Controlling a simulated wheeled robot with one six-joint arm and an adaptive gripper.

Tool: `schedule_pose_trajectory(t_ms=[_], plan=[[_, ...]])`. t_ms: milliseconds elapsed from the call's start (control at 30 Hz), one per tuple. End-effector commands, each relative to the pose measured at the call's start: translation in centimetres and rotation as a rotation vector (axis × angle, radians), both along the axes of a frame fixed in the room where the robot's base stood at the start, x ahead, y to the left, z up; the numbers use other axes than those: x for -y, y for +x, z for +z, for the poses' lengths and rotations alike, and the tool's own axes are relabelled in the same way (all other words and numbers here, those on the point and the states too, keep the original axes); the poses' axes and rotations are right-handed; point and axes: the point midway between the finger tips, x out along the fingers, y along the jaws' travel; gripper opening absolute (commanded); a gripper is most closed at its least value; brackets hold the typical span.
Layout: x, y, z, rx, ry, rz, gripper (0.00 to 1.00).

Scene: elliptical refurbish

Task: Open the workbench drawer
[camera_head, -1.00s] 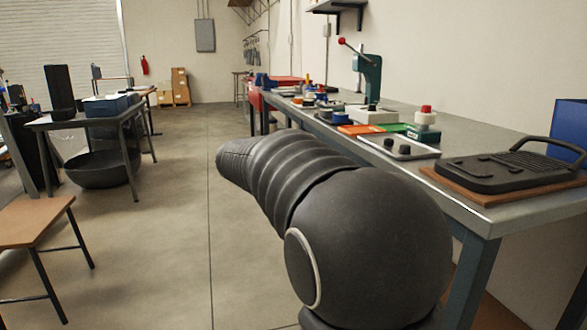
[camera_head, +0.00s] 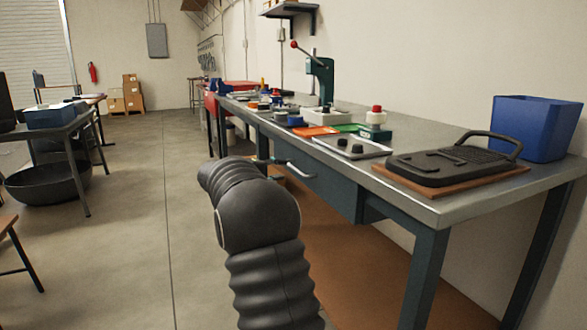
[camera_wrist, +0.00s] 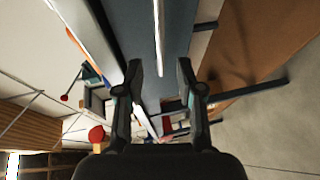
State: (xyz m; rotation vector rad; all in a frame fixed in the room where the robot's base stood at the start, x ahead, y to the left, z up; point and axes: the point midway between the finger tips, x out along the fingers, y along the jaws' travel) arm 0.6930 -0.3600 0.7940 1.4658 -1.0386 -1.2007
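The workbench (camera_head: 455,200) has a grey metal top and blue-grey legs. Its blue-grey drawer (camera_head: 335,187) sits under the front edge and looks shut. A pale metal bar handle (camera_head: 301,171) stands out from the drawer front. In the wrist view, the drawer front (camera_wrist: 180,25) fills the upper middle, with the handle (camera_wrist: 159,38) running lengthwise. My gripper (camera_wrist: 158,68) is open, its two dark fingers apart on either side of the handle's line. Nothing is visibly held, and I cannot tell the gap in depth. In the head view my arm hides most of the gripper.
On the bench top are a black grill-like plate (camera_head: 452,163) on a brown board, a blue bin (camera_head: 535,127), a grey tray (camera_head: 352,147) and a green press (camera_head: 320,78). An orange-brown lower shelf (camera_head: 350,245) lies beneath.

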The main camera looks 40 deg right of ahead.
Motion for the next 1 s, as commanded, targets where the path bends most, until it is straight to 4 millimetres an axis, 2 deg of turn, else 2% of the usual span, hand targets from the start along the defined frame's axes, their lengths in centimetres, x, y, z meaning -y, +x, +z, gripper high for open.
schedule_pose_trajectory(t_ms=[200, 400, 600, 833, 867, 1000], plan=[[4.0, 0.6, -0.7, 0.001, 0.0, -0.002, 0.37], [6.3, 1.0, -1.1, 0.001, 0.001, -0.001, 0.37], [7.1, 1.2, -1.4, 0.0, 0.001, 0.001, 0.37], [7.1, 1.2, -1.4, 0.0, 0.001, 0.001, 0.37], [7.1, 1.2, -1.4, 0.0, 0.001, 0.001, 0.35], [7.1, 1.2, -1.4, 0.0, 0.001, 0.001, 0.0]])
